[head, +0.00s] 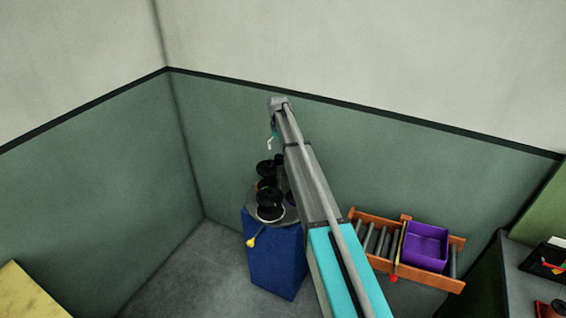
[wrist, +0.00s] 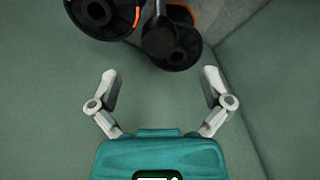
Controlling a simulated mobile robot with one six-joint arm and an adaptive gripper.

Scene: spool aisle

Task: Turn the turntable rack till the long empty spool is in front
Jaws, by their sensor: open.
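The turntable rack shows in the head view as a grey round plate (head: 291,215) on a blue cabinet (head: 273,262), partly hidden by my arm. Several black spools (head: 269,211) stand on it, one with a pale ring. I cannot tell which is the long empty one. My gripper (head: 270,142) is above and behind the rack. In the wrist view it (wrist: 160,78) is open with nothing between its fingers. Beyond it are a black spool with an orange band (wrist: 105,15) and another black spool (wrist: 172,45).
Green walls meet in a corner (head: 190,150) behind the rack. An orange roller stand (head: 440,282) with a purple bin (head: 425,245) is to the right. A dark counter (head: 520,285) is at far right. A yellow surface (head: 28,295) is at lower left. Floor left of the cabinet is clear.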

